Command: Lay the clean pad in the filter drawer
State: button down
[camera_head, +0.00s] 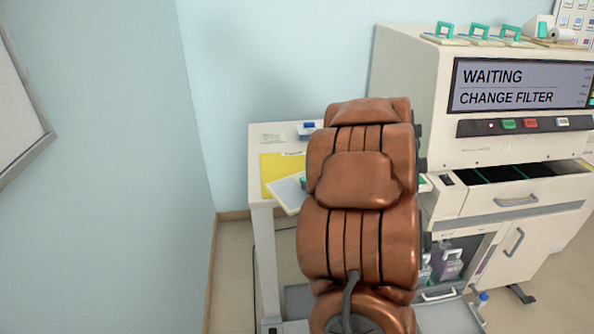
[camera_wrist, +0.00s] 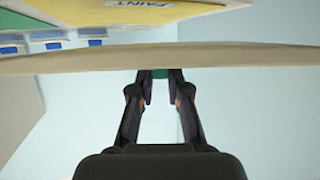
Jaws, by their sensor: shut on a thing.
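My copper arm hides my gripper in the head view. In the wrist view my gripper (camera_wrist: 160,78) is shut on a small green handle (camera_wrist: 160,73), which joins a broad cream-edged pad (camera_wrist: 240,58) spanning the picture. In the head view a pale pad (camera_head: 286,194) sticks out left of my arm above the side table, with a bit of teal beside it. On the machine, an upper drawer (camera_head: 515,201) stands open with dark compartments. A low pulled-out part with a handle (camera_head: 439,295) is below; I cannot tell which is the filter drawer.
The machine's screen (camera_head: 520,84) reads "WAITING / CHANGE FILTER". Several teal-handled pieces (camera_head: 479,34) stand on its top. Bottles (camera_head: 450,264) are in the open lower cabinet. The side table (camera_head: 258,160) holds a yellow sheet (camera_head: 275,166) and a blue item (camera_head: 309,126). Floor at left is clear.

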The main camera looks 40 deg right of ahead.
jog(key=w+d, duration=0.3)
jog(key=w, duration=0.1)
jog(key=w+d+f+p, duration=0.1)
jog(key=w+d, duration=0.1)
jog(key=w, duration=0.1)
jog(key=w+d, duration=0.3)
jog(key=w, duration=0.1)
jog(key=shift+w+d+f+p, duration=0.2)
jog(key=shift+w+d+p, duration=0.1)
jog(key=shift+d, duration=0.05)
jog(key=shift+f, duration=1.75)
jog(key=shift+f, duration=0.2)
jog(key=c, duration=1.1)
grip_release()
jog(key=shift+c, duration=0.2)
jog(key=shift+r, duration=0.2)
jog(key=shift+b+v, duration=0.3)
jog(key=shift+v, duration=5.65)
